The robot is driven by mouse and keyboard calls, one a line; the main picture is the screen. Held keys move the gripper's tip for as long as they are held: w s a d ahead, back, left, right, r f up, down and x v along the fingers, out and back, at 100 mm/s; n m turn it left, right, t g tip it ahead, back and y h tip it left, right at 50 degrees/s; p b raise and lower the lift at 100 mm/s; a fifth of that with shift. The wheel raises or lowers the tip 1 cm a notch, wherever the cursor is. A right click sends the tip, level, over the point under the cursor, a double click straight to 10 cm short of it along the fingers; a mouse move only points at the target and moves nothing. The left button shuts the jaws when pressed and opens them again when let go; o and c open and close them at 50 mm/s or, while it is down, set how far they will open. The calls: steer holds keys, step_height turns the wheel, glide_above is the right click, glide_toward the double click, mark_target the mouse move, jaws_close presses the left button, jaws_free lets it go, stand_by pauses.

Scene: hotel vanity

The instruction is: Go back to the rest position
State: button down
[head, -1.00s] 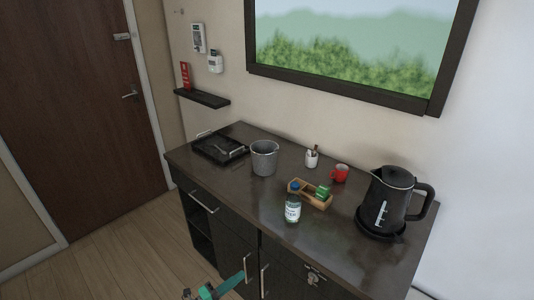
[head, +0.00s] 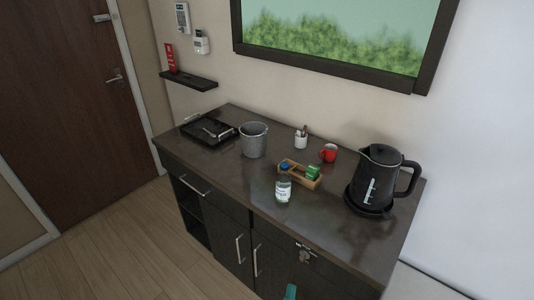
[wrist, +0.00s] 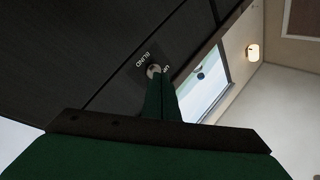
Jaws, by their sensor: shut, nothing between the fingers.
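My gripper (wrist: 162,82) shows in the wrist view. Its two green fingers lie together, shut and empty. They point towards a dark panel with a small label (wrist: 146,57) and a round light knob or fitting (wrist: 153,71) by the fingertips; whether they touch it I cannot tell. In the head view only a small teal piece of my arm or gripper (head: 290,291) shows at the bottom edge, in front of the dark cabinet (head: 225,232). The rest of the arm is out of that view.
On the cabinet top stand a black tray (head: 228,139), a grey bucket (head: 253,141), a bottle (head: 283,188), a wooden caddy (head: 300,179), a white cup (head: 301,140), a red mug (head: 328,153) and a black kettle (head: 376,178). Open floor (head: 110,260) lies at left.

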steer(key=s+a+r+n+g+y, duration=0.1)
steer(key=s+a+r+n+g, duration=0.1)
steer(key=s, duration=0.8)
steer(key=s+a+r+n+g+y, duration=0.2)
steer(key=s+r+n, duration=0.3)
steer(key=s, duration=0.5)
steer(key=s+a+r+n+g+y, duration=0.2)
steer(key=s+a+r+n, duration=0.1)
steer(key=s, duration=0.8)
step_height(320, 180, up, 3)
steer(key=shift+a+f+n, duration=0.2)
steer(key=shift+a+n, duration=0.15)
steer(key=shift+n, duration=0.25)
